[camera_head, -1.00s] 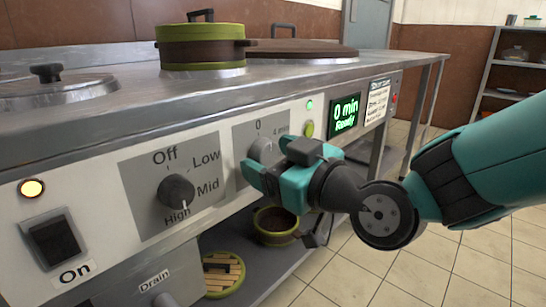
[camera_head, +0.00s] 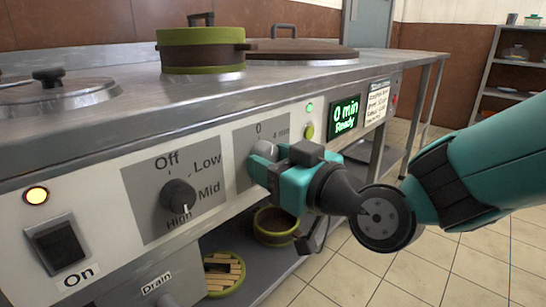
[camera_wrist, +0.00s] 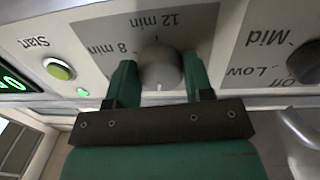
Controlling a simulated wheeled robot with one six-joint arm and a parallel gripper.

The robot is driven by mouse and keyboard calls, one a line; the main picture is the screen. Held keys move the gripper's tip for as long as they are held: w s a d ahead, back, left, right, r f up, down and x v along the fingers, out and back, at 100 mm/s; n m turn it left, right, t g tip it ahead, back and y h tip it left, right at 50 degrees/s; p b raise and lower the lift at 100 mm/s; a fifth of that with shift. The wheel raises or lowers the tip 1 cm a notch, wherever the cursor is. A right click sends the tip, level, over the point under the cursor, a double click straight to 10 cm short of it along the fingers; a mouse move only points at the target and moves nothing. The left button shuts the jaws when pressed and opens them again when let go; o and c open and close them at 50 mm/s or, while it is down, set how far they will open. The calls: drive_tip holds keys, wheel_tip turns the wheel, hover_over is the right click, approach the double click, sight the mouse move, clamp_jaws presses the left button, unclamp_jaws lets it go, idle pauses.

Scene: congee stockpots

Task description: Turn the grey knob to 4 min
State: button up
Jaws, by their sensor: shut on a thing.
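The grey knob (camera_head: 264,151) sits on the dial plate, with "0" above it and "4 min" to its upper right. In the wrist view the knob (camera_wrist: 160,68) stands between my two fingers, and its white mark points down the picture, away from "12 min". My gripper (camera_head: 262,165) is shut on the knob; the wrist view also shows my gripper (camera_wrist: 160,80) around it. The display (camera_head: 345,115) reads "0 min Ready". My gripper hides part of the dial plate.
A dark heat knob (camera_head: 178,194) is left of the dial, pointing near High. A green start button (camera_head: 309,131) lies close on the right. Pots stand on the counter above, and a lower shelf holds a bowl (camera_head: 274,238) and a steamer piece (camera_head: 222,274).

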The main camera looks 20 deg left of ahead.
drive_tip(key=shift+s+r+m+p, duration=0.1)
drive_tip(key=shift+m+p, duration=1.35)
drive_tip(key=shift+m, duration=0.95)
drive_tip(key=shift+r+m+p, duration=0.1)
drive_tip(key=shift+m+p, duration=1.3)
drive_tip(key=shift+m, duration=1)
drive_tip(key=o, duration=0.9)
drive_tip(key=shift+d, duration=0.1)
drive_tip(key=b+v, duration=0.4)
drive_tip(key=v, duration=0.1)
drive_tip(key=b+v, duration=0.4)
drive_tip(key=v, duration=0.2)
drive_tip(key=b+v, duration=0.4)
drive_tip(key=v, duration=0.2)
drive_tip(key=shift+d+r, duration=0.15)
drive_tip(key=shift+r, duration=0.15)
